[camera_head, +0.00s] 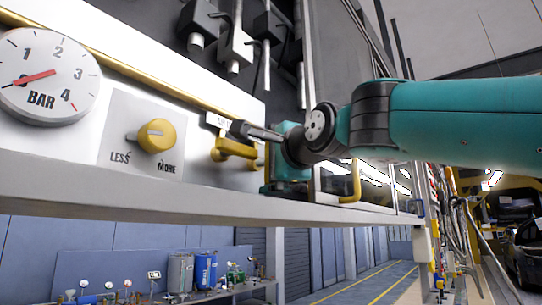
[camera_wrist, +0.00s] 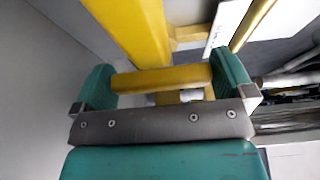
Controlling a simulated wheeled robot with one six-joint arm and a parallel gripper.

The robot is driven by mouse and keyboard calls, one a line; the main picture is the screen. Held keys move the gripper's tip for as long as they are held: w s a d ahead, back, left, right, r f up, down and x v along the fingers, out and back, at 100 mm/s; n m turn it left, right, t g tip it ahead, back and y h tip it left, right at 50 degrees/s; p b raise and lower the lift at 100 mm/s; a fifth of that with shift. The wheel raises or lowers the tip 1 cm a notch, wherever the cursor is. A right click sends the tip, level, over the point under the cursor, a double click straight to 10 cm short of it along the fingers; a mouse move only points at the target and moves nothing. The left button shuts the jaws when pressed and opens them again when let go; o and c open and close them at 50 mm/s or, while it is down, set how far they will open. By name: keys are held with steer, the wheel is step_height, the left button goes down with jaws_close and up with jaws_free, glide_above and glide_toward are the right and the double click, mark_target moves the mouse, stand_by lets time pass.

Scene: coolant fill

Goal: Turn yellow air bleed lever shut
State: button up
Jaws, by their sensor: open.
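A yellow lever (camera_head: 236,149) sits on the white panel under a small white label in the head view. My gripper (camera_head: 252,132) is right at it, its dark end just above and to the right of the lever. In the wrist view, my gripper (camera_wrist: 163,68) is open, with one teal finger on each side. A yellow bar (camera_wrist: 160,78), which looks like part of the lever, lies across between the fingers. There is little room at its ends; I cannot tell whether the fingers touch it.
A BAR gauge (camera_head: 45,76) and a yellow LESS/MORE knob (camera_head: 156,136) are to the left on the panel. A brass-coloured pipe (camera_head: 150,78) runs above. A grey ledge (camera_head: 120,198) juts out below. Dark hanging fittings (camera_head: 235,45) are overhead.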

steer(key=c, duration=0.6)
steer(key=shift+o, duration=0.2)
steer(key=shift+f+b, duration=0.2)
steer(key=shift+b, duration=0.3)
steer(key=shift+f+n+t+b, duration=0.1)
steer(key=shift+n+t+b, duration=0.2)
steer(key=shift+n+b, duration=0.45)
steer(key=shift+w+n+y+b, duration=0.1)
steer(key=shift+n+y+b, duration=0.4)
steer(key=shift+n+b, duration=0.7)
steer(key=shift+d+r+n+t+y+b, duration=0.15)
steer(key=shift+n+y+b, duration=0.25)
steer(key=shift+n+b, duration=0.4)
steer(key=shift+a+r+n+t+y+b, duration=0.1)
steer(key=shift+n+t+y+b, duration=0.25)
steer(key=shift+n, duration=0.7)
